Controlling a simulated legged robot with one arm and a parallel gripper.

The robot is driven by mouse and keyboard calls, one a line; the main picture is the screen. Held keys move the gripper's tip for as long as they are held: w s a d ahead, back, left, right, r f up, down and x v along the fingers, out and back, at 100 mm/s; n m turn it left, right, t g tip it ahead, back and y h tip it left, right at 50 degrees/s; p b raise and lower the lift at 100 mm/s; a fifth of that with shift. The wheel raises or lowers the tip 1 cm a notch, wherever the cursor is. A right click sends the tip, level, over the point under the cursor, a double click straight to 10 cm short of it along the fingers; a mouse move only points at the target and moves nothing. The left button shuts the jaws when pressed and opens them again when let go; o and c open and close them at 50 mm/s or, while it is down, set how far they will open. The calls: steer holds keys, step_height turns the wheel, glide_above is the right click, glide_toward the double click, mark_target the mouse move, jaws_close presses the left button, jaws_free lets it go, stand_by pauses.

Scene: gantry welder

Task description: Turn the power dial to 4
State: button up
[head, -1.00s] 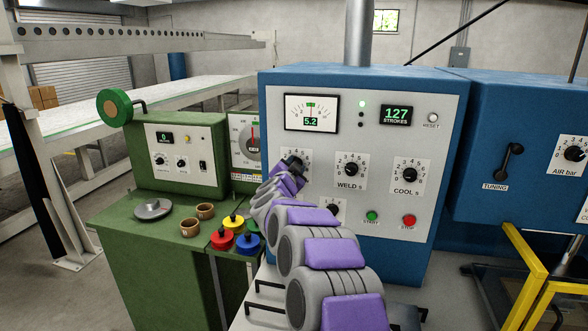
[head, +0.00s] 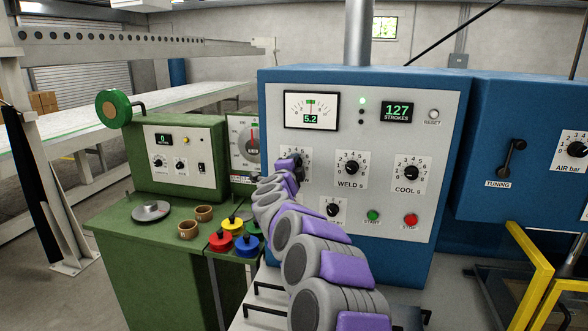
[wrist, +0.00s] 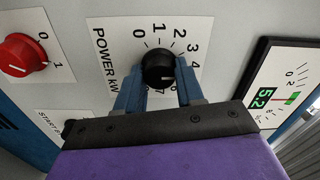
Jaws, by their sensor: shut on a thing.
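The power dial (wrist: 157,66) is a round black knob on a white plate marked POWER kW, in the middle of the wrist view. Its numbers run from 0 at upper left, clockwise past 4 on the right. My gripper (wrist: 160,76) is shut on the dial, with one blue finger on each side.
The meter (head: 311,110) above reads 5.2. The WELD dial (head: 351,168) and COOL dial (head: 411,173) are to the right. Another small knob (head: 333,210), a green START button (head: 372,215) and a red STOP button (head: 411,220) lie below. A green cabinet (head: 150,265) stands left.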

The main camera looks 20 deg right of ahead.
steer(key=shift+f, duration=0.4)
steer(key=o, duration=1)
steer(key=shift+r, duration=0.15)
steer(key=shift+o, duration=0.2)
steer(key=shift+r, duration=0.1)
steer(key=shift+s+a, duration=0.1)
steer(key=p+v, duration=0.1)
steer(key=v, duration=1.6)
steer(key=shift+a, duration=0.15)
